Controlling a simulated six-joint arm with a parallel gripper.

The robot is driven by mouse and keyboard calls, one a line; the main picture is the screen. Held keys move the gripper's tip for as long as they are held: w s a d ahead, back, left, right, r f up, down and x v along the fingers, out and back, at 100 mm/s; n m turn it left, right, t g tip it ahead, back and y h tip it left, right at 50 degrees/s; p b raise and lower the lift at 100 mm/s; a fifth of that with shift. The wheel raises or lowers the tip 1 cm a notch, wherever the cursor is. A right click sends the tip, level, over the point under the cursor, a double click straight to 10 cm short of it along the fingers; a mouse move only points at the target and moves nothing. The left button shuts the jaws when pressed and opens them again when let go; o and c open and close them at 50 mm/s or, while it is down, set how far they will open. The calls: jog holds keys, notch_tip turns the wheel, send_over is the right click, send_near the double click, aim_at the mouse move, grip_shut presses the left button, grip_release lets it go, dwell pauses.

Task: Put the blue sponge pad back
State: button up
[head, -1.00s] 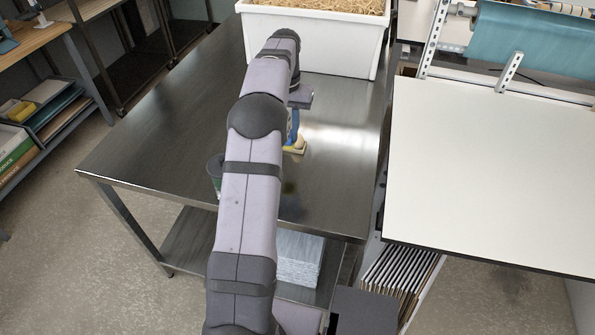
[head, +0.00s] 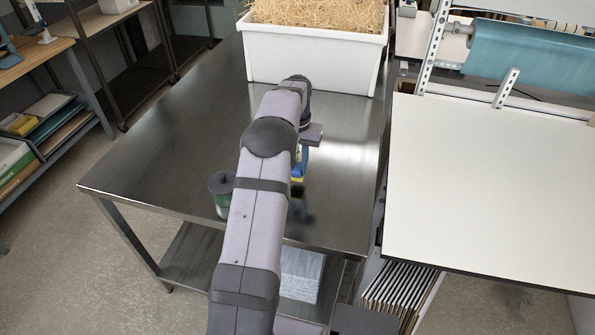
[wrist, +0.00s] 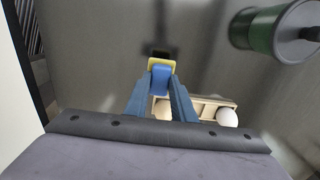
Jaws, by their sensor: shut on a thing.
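The blue sponge pad (wrist: 161,78) with a yellow edge sits between my gripper's fingertips (wrist: 160,84) in the wrist view. My gripper is shut on it. In the head view, the blue and yellow of the gripper and pad (head: 298,170) show just right of my arm, above the steel table. A dark reflection or shadow lies below them, so the pad looks held clear of the top. A pale wooden holder (wrist: 208,101) with rounded white ends lies behind the fingers in the wrist view, partly hidden by them. My arm mostly hides that area in the head view.
A dark green canister (head: 221,191) stands left of my arm; it also shows in the wrist view (wrist: 282,30). A white bin of straw (head: 312,60) stands at the table's back. A white board (head: 490,185) is on the right. The steel table (head: 165,150) is clear on the left.

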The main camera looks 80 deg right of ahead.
jog(key=shift+f+p, duration=0.75)
jog(key=shift+f, duration=1.15)
jog(key=shift+f, duration=0.15)
jog(key=o, duration=1)
notch_tip(320, 180, up, 12)
jog(key=b, duration=0.2)
jog(key=shift+r+b, duration=0.2)
jog(key=shift+b, duration=0.15)
